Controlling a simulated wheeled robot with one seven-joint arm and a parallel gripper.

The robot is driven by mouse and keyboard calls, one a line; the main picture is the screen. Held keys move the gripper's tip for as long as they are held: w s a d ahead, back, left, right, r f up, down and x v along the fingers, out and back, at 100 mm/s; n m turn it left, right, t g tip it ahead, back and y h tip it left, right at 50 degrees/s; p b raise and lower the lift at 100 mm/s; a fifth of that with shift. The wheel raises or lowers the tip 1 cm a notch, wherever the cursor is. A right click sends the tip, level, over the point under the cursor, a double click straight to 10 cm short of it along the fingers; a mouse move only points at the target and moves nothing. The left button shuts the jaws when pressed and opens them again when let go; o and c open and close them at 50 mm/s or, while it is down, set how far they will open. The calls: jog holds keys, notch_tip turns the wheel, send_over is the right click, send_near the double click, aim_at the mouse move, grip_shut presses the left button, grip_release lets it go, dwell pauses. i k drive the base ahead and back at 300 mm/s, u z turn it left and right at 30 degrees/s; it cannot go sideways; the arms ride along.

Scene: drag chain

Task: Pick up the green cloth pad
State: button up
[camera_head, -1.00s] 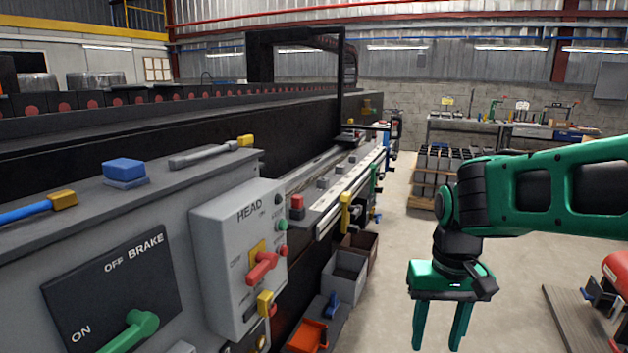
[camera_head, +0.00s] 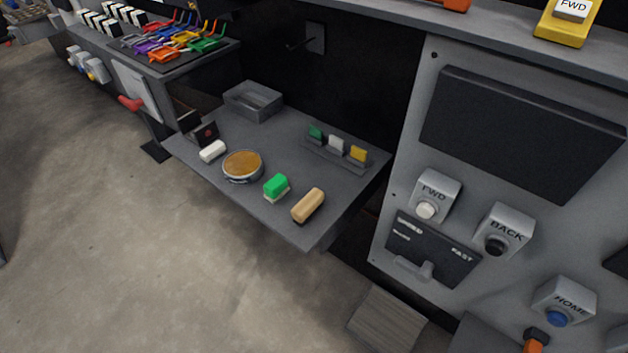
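A low grey shelf (camera_head: 255,130) holds two green things. One is a small block with a bright green top and a pale base (camera_head: 276,187), lying near the front edge between a round tan-topped tin (camera_head: 243,165) and a tan block (camera_head: 308,205). The other is a small darker green piece (camera_head: 316,132), standing at the left end of a small rack beside a white piece (camera_head: 336,144) and a yellow piece (camera_head: 358,154). I cannot tell from this distance which one is the cloth pad. My gripper is not in view now.
A white block (camera_head: 212,151) and an open grey tray (camera_head: 253,101) share the shelf. A control panel with FWD and BACK buttons (camera_head: 505,232) stands to the right. A rack of coloured pieces (camera_head: 172,40) is at upper left. The floor (camera_head: 120,240) in front is clear.

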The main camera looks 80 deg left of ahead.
aim_at(276, 188)
jog(key=u, duration=2.8)
jog(key=k, duration=0.5)
jog(key=u, duration=0.65)
jog(key=i, duration=0.75)
jog(key=z, duration=0.45)
